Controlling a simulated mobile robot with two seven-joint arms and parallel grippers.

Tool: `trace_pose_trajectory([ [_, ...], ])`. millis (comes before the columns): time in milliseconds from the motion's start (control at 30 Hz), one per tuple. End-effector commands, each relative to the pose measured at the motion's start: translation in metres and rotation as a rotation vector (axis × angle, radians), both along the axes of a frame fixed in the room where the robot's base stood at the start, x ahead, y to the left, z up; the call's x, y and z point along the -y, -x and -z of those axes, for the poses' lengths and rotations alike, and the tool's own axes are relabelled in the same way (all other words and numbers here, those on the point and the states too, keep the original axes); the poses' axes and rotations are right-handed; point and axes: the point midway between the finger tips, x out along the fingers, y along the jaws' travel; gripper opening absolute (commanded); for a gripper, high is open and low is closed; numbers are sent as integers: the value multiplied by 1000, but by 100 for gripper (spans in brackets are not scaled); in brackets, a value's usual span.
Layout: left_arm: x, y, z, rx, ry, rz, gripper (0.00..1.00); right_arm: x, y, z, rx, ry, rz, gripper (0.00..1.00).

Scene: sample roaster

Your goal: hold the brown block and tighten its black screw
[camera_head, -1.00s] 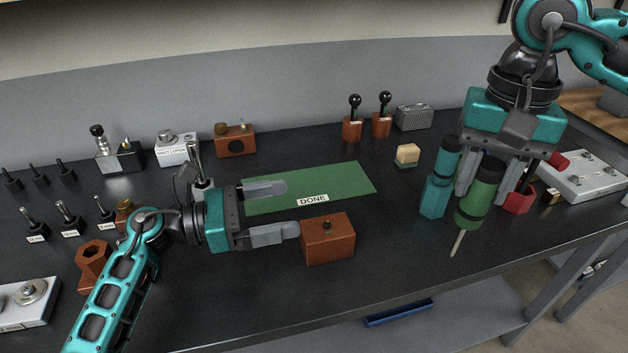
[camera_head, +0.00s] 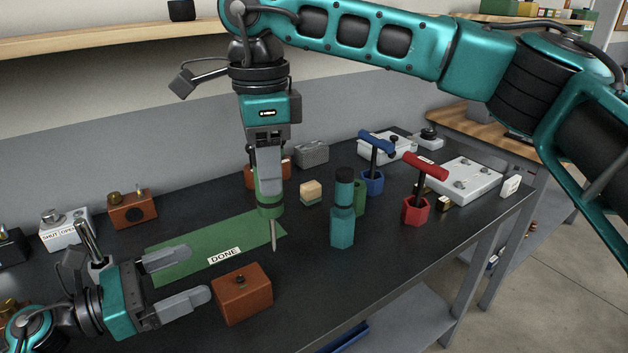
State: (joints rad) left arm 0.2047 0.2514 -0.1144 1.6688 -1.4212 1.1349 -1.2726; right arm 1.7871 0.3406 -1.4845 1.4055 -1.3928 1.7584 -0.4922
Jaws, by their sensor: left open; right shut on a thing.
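The brown block (camera_head: 250,300) sits on the dark table near its front edge. Its small black screw (camera_head: 240,281) shows on the top face. My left gripper (camera_head: 197,275) is open at the block's left, with one finger close to the left face; I cannot tell if it touches. My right gripper (camera_head: 268,172) points down and is shut on a green screwdriver (camera_head: 269,209). The screwdriver's thin shaft hangs nearly upright, its tip above and slightly right of the screw in the picture, apart from it. Its handle is partly hidden by the fingers.
A green mat (camera_head: 178,262) marked DONE lies behind the block. A teal bottle-like tool (camera_head: 342,222) stands to the right, with a green holder (camera_head: 359,196) behind it. Red (camera_head: 416,209) and blue (camera_head: 373,182) holders with T-handled tools stand further right. A wooden cube (camera_head: 311,191) is behind.

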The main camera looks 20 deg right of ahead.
Motion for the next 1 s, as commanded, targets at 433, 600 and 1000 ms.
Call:
trace_pose_trajectory([
  [433,0,0,0,0,0,0,94,-59,-14,-24,1,0,587,0],
  [600,0,0,10,-3,1,0,94,-61,-15,-25,0,0,618,0],
  [1000,1,0,83,-6,4,-1,94,-61,-15,-25,0,0,615,0],
])
